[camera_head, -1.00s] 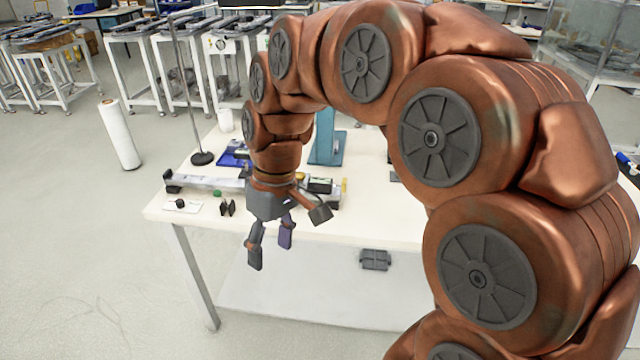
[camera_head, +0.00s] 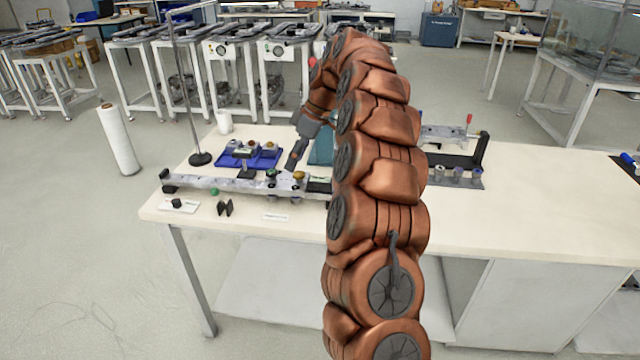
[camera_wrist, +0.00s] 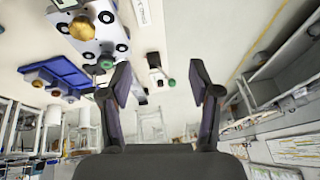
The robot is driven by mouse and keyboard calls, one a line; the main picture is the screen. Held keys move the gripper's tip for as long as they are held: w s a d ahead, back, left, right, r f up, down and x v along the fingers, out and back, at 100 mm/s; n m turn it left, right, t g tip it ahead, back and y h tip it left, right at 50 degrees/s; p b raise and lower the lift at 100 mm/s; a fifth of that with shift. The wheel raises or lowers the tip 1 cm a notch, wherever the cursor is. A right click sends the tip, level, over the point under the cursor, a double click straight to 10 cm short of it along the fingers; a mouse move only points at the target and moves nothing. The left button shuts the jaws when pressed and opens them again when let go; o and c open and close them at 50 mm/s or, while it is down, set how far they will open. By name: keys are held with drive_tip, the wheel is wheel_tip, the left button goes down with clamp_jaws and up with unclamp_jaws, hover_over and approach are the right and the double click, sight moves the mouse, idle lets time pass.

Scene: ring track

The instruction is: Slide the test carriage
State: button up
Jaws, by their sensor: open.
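A long pale rail (camera_head: 215,183) lies along the left part of the white table. At its right end is a pale block with dark round spots and a brass knob (camera_head: 298,175); this looks like the test carriage, but I cannot be sure. In the wrist view a similar white block (camera_wrist: 105,38) with a brass knob shows at upper left, outside my fingers. My gripper (camera_wrist: 160,82) is open, with nothing between its fingers. In the head view my gripper (camera_head: 297,153) is above the rail's right end, partly hidden by my arm.
A blue tray (camera_head: 262,158) with small parts lies behind the rail. A stand with a tall rod (camera_head: 200,157) is at the back left. Small black pieces (camera_head: 225,208) lie in front of the rail. The table's right part (camera_head: 540,215) is mostly clear.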

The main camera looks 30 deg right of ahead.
drive_tip(key=n+h+b, duration=0.1)
hover_over(320, 179)
drive_tip(key=s+d, duration=0.2)
drive_tip(key=shift+t, duration=0.4)
wheel_tip(320, 179, down, 6)
drive_tip(key=shift+d+f, duration=0.1)
drive_tip(key=shift+p+x, duration=0.5)
drive_tip(key=shift+x, duration=3.3)
clamp_jaws()
